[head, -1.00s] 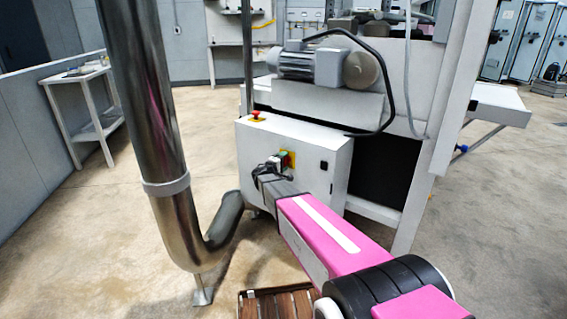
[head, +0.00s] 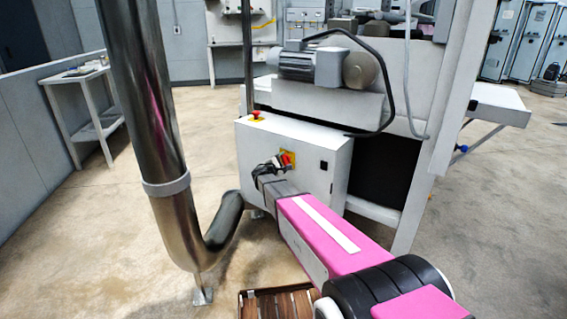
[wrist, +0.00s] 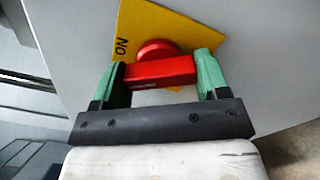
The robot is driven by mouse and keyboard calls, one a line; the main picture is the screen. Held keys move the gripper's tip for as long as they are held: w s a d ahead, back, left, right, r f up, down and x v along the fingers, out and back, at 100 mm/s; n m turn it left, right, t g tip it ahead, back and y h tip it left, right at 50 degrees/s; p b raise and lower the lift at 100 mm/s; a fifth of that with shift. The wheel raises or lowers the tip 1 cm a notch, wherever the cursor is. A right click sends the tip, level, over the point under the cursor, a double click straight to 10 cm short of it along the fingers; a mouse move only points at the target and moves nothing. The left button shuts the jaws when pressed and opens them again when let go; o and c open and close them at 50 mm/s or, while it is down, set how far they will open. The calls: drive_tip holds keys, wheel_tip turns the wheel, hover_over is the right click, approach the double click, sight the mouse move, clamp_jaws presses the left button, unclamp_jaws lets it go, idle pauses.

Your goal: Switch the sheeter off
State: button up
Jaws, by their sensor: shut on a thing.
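The sheeter's switch has a red handle (wrist: 158,72) with a round red hub on a yellow plate (wrist: 137,30). The letters "ON" show on the plate's left side in the wrist view; its other markings are hidden. My gripper (wrist: 160,76) has its green fingers at the two ends of the red handle, shut on it. In the head view, the yellow plate (head: 291,154) is on the front of the white cabinet (head: 325,165), and my gripper (head: 281,163) partly covers it.
A red emergency button (head: 256,115) sits on top of the cabinet at left. A large metal pipe (head: 150,110) stands left of my arm. A wooden pallet-like thing (head: 275,304) lies on the floor below my arm. Open floor lies further left.

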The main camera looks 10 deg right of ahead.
drive_tip(key=n, duration=0.5)
drive_tip(key=shift+n, duration=0.3)
drive_tip(key=n, duration=0.5)
drive_tip(key=shift+f+n, duration=0.1)
drive_tip(key=shift+n, duration=0.2)
drive_tip(key=o, duration=0.9)
drive_tip(key=shift+o, duration=0.2)
drive_tip(key=shift+s, duration=0.1)
drive_tip(key=v, duration=1)
drive_tip(key=shift+s+a, duration=0.25)
